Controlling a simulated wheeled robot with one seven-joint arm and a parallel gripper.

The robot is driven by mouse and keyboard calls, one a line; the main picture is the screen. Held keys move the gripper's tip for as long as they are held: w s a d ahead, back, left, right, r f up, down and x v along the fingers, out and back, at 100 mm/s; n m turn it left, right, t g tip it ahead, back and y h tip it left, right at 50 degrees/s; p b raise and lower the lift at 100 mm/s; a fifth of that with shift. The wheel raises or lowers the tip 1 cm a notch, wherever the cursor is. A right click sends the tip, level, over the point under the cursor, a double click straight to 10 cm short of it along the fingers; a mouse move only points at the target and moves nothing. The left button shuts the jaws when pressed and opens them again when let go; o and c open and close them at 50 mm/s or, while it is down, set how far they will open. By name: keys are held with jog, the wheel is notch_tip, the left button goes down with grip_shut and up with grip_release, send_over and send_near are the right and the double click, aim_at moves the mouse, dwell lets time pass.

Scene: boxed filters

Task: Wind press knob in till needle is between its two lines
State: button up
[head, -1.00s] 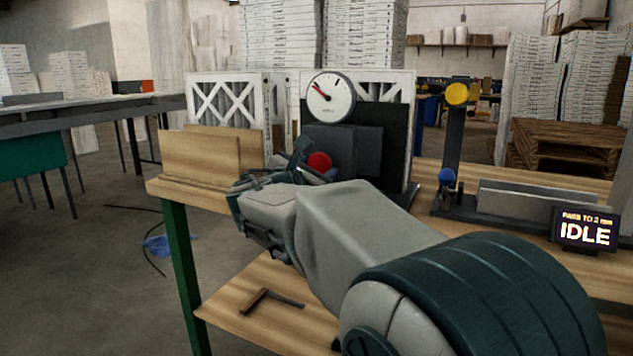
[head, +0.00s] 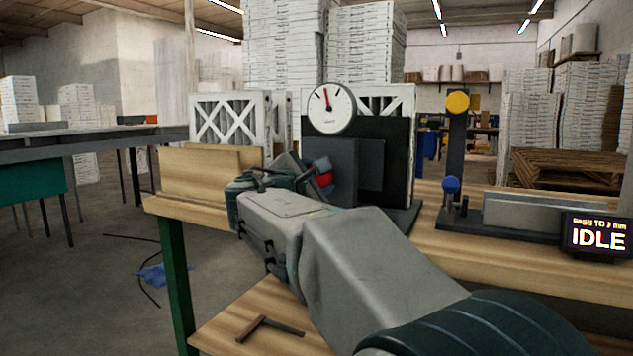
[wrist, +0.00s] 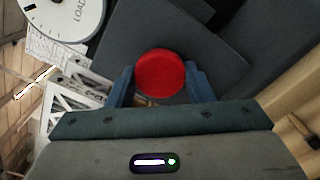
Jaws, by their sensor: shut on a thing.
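The red press knob (head: 324,180) is on the front of the dark press (head: 357,165) and is partly hidden by my gripper in the head view. The knob (wrist: 160,73) shows clearly in the wrist view between the blue fingers. My gripper (head: 316,174) is shut on the knob, one finger on each side. The round white gauge (head: 331,108) stands above the press. Its red needle points almost straight up, slightly left. I cannot tell the two lines apart at this size. Part of the gauge shows in the wrist view (wrist: 68,14), needle out of sight.
White boxed filters (head: 230,120) stand behind the press. A wooden holder (head: 205,172) is to its left. A fixture with yellow and blue knobs (head: 455,150) and a screen reading IDLE (head: 597,236) are on the right. A hammer (head: 268,328) lies on the lower shelf.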

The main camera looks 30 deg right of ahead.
jog(key=o, duration=1)
jog(key=p+v, duration=0.2)
jog(key=v, duration=1.2)
jog(key=shift+p, duration=0.35)
jog(key=shift+d, duration=0.1)
